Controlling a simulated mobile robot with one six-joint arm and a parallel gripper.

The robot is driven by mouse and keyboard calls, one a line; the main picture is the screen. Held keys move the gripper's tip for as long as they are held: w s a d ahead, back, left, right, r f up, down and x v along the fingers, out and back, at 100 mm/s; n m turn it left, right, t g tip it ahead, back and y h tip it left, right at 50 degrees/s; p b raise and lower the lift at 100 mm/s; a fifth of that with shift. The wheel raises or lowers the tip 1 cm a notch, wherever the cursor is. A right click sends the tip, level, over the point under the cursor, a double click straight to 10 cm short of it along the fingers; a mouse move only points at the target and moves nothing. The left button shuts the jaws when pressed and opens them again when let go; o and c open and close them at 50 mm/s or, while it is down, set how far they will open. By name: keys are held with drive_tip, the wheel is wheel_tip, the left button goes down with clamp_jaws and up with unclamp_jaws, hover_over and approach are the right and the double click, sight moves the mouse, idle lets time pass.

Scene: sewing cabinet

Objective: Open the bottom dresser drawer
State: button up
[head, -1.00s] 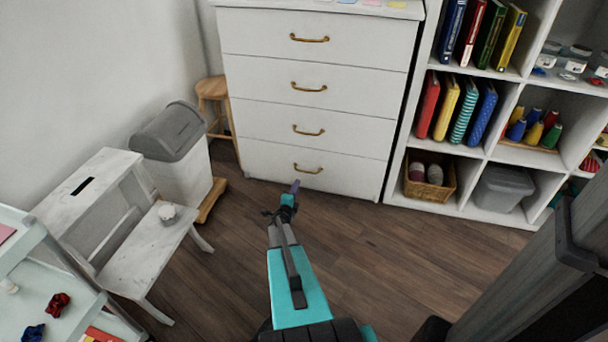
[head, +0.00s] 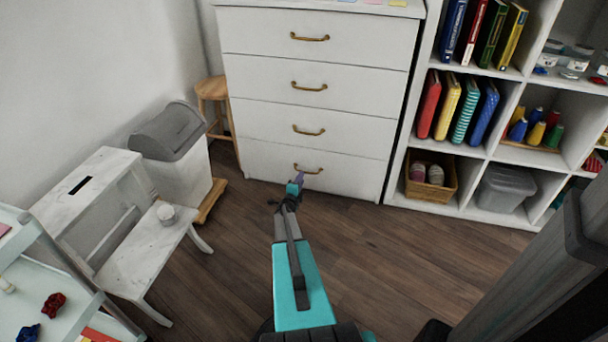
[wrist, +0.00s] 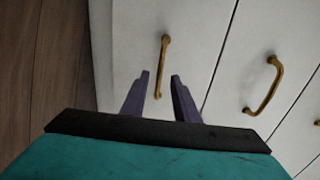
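The white dresser (head: 318,105) stands at the back with its drawers stacked one above another. Its bottom drawer (head: 270,165) is closed, and its brass handle (head: 308,169) shows just above my gripper (head: 298,181). In the wrist view the bottom drawer's handle (wrist: 164,65) lies ahead of my gripper (wrist: 159,75), in line with the gap between the purple fingers. The fingers are apart with nothing between them. The handle appears beyond the fingertips, not between them. The handle of the drawer above (wrist: 265,85) is to the right in the wrist view.
A white cube shelf (head: 470,150) with books, spools and a wicker basket (head: 430,180) stands right of the dresser. A grey-lidded bin (head: 172,150), a wooden stool (head: 212,90) and a white step stool (head: 140,250) are on the left. The wood floor (head: 390,260) in front is clear.

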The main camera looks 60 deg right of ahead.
drive_tip(key=shift+b+x, duration=0.7)
drive_tip(key=shift+x, duration=2.65)
clamp_jaws()
